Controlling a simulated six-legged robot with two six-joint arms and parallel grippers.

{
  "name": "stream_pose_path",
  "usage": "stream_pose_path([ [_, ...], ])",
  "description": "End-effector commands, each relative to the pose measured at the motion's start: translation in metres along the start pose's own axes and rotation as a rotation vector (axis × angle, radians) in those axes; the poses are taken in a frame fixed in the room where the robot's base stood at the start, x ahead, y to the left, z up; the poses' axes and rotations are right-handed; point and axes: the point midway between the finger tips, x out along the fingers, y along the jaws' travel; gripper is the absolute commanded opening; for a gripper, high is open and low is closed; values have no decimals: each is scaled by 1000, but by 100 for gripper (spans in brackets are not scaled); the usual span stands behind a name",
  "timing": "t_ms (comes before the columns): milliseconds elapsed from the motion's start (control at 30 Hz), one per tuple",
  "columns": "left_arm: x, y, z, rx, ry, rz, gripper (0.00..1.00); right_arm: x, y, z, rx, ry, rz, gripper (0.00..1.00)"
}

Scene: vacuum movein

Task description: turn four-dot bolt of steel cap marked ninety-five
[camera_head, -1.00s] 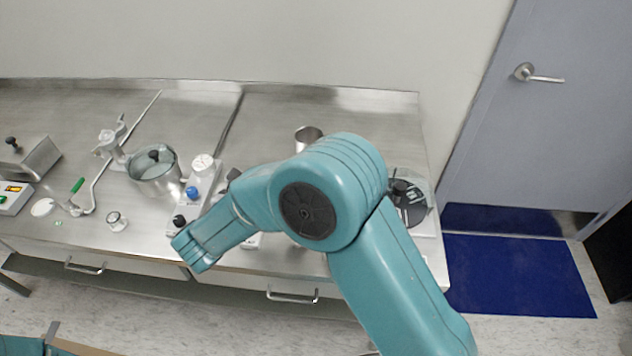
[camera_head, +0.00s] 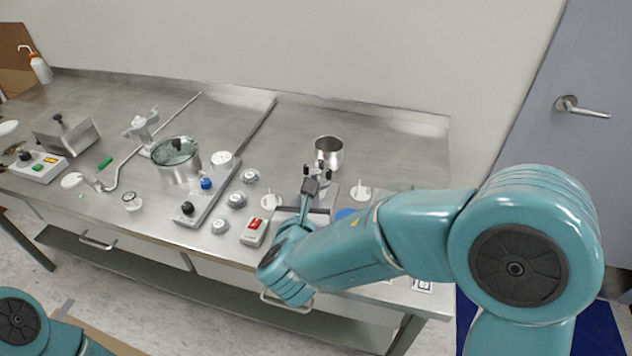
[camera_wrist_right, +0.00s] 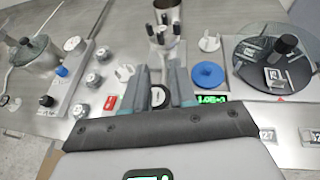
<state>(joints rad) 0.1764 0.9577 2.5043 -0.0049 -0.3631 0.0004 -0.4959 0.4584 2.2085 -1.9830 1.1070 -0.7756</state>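Several small round steel-looking caps with knobbly tops stand on the bench: one (camera_head: 250,176), a second (camera_head: 236,200) and a third (camera_head: 220,226). They also show left of my right gripper in the right wrist view (camera_wrist_right: 93,80). Their markings and bolt dots are too small to read, so I cannot tell which is marked ninety-five. My right gripper (camera_wrist_right: 158,72) is over the bench, fingers apart, with nothing seen between them. A stand with black-tipped prongs (camera_wrist_right: 165,32) is beyond the fingers. My left arm shows at the lower left; its gripper is out of view.
A red-switch box (camera_head: 253,232) and a grey valve block (camera_head: 202,195) lie near the caps. A steel cup (camera_head: 328,154) stands behind the prongs. A blue disc (camera_wrist_right: 207,74) and black round plate (camera_wrist_right: 270,62) are on the right. A steel pot (camera_head: 177,165) stands left.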

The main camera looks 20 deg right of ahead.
Motion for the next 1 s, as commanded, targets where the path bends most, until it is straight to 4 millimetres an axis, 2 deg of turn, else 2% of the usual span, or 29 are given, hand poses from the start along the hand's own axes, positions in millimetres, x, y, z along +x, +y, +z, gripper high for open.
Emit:
stream_pose_path([
  [300, -12, 4, 0, 0, 0, 0, 43, 75, -2, 0, 1, 4, -5, 26],
  [500, -19, 7, 0, 1, 0, 0, 43, 115, -3, 0, 1, 3, -5, 26],
  [700, -22, 8, 1, 0, 0, 0, 43, 137, -4, -1, 1, 2, -2, 26],
  [1000, -22, 8, 1, 0, 0, 0, 43, 141, -4, -1, 1, 1, -1, 26],
])
